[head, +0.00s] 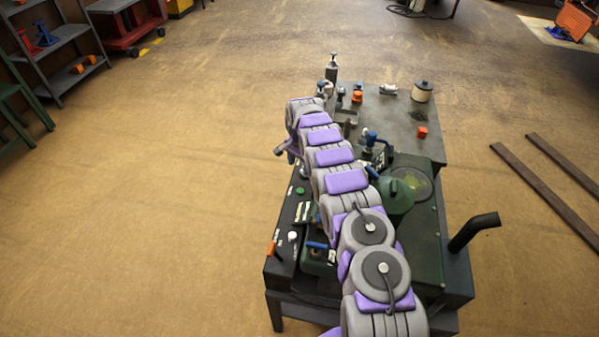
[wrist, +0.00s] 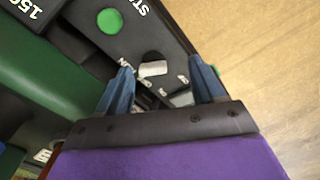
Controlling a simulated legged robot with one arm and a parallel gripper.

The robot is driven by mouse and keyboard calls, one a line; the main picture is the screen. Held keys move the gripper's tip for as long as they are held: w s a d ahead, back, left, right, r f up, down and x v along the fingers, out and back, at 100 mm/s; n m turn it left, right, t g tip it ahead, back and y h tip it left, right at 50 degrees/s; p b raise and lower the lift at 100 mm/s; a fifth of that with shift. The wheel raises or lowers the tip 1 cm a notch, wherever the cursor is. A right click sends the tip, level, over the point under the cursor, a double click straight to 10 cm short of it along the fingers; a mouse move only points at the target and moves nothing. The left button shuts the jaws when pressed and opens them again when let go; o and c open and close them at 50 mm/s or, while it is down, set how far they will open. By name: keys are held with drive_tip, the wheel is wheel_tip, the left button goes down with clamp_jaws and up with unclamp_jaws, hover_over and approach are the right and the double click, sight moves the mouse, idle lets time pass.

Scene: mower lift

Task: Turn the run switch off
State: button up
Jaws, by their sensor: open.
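My gripper (wrist: 160,66) is open in the wrist view, its two blue fingers spread over a black control panel (wrist: 165,40). A small light grey switch piece (wrist: 153,68) on a dark round base shows between the fingertips; nothing is gripped. It appears to be the run switch, but its label is partly hidden by the left finger and I cannot read its position. Whether the fingers touch the panel is unclear. In the head view my arm reaches over the mower machine, and the black panel (head: 284,222) runs along its left side.
A green button (wrist: 110,21) sits near the switch, beside partly cut-off "STA" lettering. In the head view, an orange lever (head: 271,248) and a white knob (head: 292,236) are nearer on the panel. A grey table (head: 400,125) holds small parts. Floor left of the machine is clear.

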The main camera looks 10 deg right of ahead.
sight(302, 175)
drive_tip(key=d+f, duration=0.3)
drive_tip(key=shift+f, duration=0.2)
drive_tip(key=shift+s+d, duration=0.1)
drive_tip(key=shift+d, duration=0.15)
drive_tip(key=shift+a, duration=0.35)
drive_tip(key=shift+a+f, duration=0.1)
drive_tip(key=shift+a, duration=0.7)
drive_tip(key=shift+c, duration=1.2)
drive_tip(key=shift+a, duration=0.15)
drive_tip(key=shift+c, duration=1.6)
drive_tip(key=shift+d, duration=0.9)
drive_tip(key=c, duration=0.5)
drive_tip(key=shift+a+r, duration=0.2)
drive_tip(key=shift+a, duration=0.2)
